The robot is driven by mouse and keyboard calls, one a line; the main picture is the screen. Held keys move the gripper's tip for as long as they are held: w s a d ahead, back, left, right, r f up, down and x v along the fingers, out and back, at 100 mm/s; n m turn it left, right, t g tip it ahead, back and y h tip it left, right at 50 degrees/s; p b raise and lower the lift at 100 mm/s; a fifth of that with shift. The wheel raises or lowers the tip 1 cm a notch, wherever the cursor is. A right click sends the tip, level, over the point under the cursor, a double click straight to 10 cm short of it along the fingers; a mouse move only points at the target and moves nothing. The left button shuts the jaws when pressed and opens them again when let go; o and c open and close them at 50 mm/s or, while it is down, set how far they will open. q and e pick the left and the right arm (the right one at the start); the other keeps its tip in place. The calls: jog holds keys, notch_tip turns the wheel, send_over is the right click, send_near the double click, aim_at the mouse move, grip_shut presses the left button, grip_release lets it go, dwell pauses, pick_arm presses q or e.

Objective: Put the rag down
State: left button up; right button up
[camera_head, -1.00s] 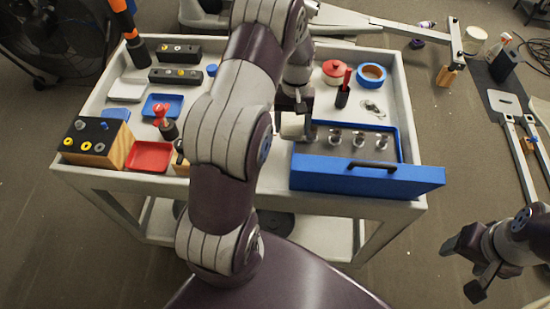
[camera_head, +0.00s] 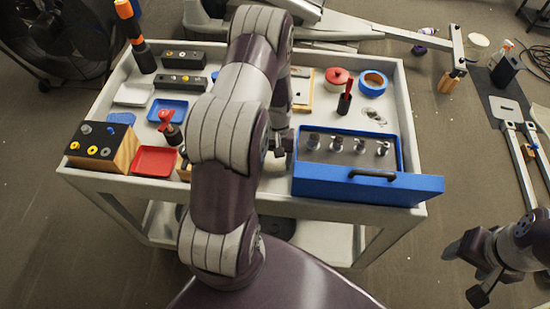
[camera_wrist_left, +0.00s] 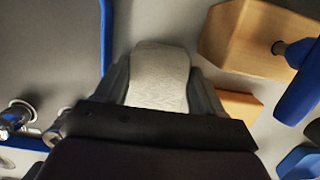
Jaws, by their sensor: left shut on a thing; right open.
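The rag (camera_wrist_left: 158,78) is a whitish, folded cloth in the left wrist view, held between the two fingers of my left gripper (camera_wrist_left: 160,88). In the head view my left gripper (camera_head: 281,144) is low over the white cart top, just left of the blue tray, and my left arm hides part of it. A pale patch of the rag (camera_head: 274,166) shows under it. I cannot tell whether the rag touches the cart. My right gripper (camera_head: 468,272) is open and empty at the lower right, off the cart.
The blue tray (camera_head: 350,185) with several metal sockets lies to the right of my left gripper. A wooden block with knobs (camera_head: 98,148), a red tray (camera_head: 155,160) and a blue dish (camera_head: 167,110) are on the left. Blue tape (camera_head: 372,83) is at the back right.

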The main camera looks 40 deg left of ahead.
aim_at(275, 161)
pick_arm(q)
jog(key=shift+f, duration=0.2)
jog(key=o, duration=1)
jog(key=shift+s+d, duration=0.1)
jog(key=shift+s, duration=0.05)
jog(key=shift+s+f, duration=0.1)
jog(key=shift+s, duration=0.05)
jog(key=v, duration=0.2)
jog(key=w+v, duration=0.1)
jog(key=v, duration=0.1)
jog(key=d+v, duration=0.1)
jog(key=v, duration=0.7)
jog(key=shift+a+r, duration=0.45)
jog(key=shift+a, duration=0.15)
jog(key=shift+s, duration=0.15)
